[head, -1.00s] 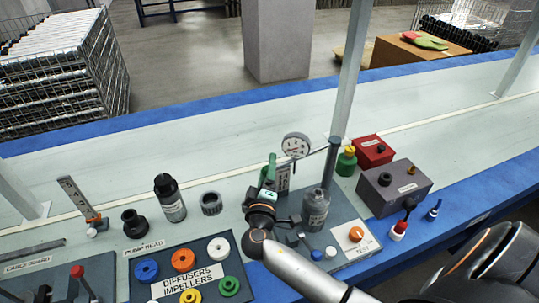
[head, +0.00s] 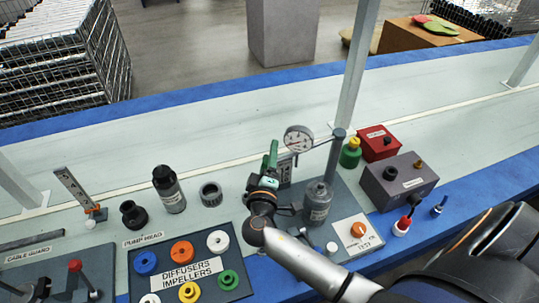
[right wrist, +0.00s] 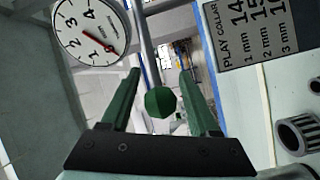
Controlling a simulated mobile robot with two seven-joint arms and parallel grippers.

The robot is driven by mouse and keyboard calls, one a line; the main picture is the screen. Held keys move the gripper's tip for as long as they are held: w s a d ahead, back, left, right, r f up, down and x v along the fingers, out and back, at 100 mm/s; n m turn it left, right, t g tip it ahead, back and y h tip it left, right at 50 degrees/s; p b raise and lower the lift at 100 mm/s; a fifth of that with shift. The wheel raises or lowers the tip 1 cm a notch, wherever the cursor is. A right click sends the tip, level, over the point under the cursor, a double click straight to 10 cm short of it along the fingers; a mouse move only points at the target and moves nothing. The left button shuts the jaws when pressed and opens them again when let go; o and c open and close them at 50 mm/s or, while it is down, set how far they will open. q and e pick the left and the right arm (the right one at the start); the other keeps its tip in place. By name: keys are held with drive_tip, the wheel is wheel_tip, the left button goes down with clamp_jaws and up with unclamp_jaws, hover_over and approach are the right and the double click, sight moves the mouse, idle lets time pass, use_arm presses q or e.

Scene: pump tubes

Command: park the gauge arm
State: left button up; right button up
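The dial gauge (head: 298,139) has a round white face with a red needle and hangs on an arm from a grey post (head: 336,155). Its face also fills the upper left of the right wrist view (right wrist: 92,30). My right gripper (head: 272,155), with green fingers, is just left of the gauge. In the right wrist view its fingers (right wrist: 160,85) are apart, with a green ball knob (right wrist: 160,102) on a grey rod between them. Gaps show on both sides of the knob. My left gripper is out of view.
A grey bottle (head: 317,203) stands beside my right wrist. Grey (head: 398,182) and red (head: 377,144) boxes and a green bottle (head: 350,153) stand to the right. A play-collar label plate (right wrist: 245,30) is near the fingers. The white bench behind is mostly clear.

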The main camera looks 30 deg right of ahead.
clamp_jaws()
idle(1.2)
